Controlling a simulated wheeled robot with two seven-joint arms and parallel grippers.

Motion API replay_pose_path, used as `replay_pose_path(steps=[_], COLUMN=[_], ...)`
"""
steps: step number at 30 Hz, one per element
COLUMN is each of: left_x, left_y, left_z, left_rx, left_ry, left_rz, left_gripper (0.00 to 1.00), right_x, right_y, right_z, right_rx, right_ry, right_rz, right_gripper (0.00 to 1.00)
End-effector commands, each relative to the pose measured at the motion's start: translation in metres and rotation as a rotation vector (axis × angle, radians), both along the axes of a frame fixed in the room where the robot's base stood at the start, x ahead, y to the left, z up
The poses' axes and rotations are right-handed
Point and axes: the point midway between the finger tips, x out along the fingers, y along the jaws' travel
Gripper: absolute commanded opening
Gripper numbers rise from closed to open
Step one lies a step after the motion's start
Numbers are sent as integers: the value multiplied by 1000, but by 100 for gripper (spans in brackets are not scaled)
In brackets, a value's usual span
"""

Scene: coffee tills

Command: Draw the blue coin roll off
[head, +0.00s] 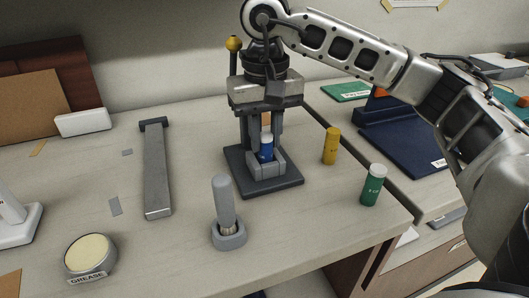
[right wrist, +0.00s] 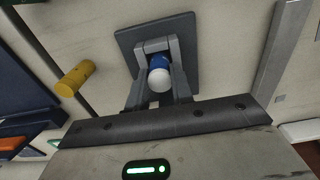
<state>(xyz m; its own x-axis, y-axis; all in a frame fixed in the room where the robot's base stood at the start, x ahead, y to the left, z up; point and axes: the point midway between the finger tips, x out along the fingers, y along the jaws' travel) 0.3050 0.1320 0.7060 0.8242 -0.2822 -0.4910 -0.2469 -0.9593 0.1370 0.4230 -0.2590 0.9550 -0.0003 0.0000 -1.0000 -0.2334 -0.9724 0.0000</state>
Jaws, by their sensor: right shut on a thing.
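The blue coin roll (head: 266,150) has a white top end and stands upright in a grey holder (head: 284,180) on a dark square base. In the right wrist view the blue coin roll (right wrist: 158,62) shows its white end toward the camera, between my fingers. My right gripper (head: 265,140) reaches down from above and is shut on the roll; it also shows in the right wrist view (right wrist: 159,85). The roll's lower part is hidden by the holder, and I cannot tell whether it is clear of the holder's floor. My left gripper is not in view.
A yellow roll (head: 331,146) and a green roll (head: 373,185) stand to the right. A grey-handled tool in a round holder (head: 228,235) stands in front, with a grease tin (head: 90,255) at front left. A long metal bar (head: 156,175) lies left. A yellow knob (head: 233,44) rises behind my gripper.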

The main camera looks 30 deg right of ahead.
Motion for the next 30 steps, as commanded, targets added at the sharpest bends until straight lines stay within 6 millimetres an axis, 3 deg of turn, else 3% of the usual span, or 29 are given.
replay_pose_path(steps=[11, 30], left_x=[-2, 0], left_y=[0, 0], left_z=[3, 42], left_rx=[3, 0], left_ry=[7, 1], left_rz=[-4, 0], left_gripper=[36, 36], right_x=[0, 0], right_y=[0, 0], right_z=[9, 60], right_rx=[1, 0], right_ry=[-1, -1], right_rz=[0, 0], right_gripper=[0, 0])
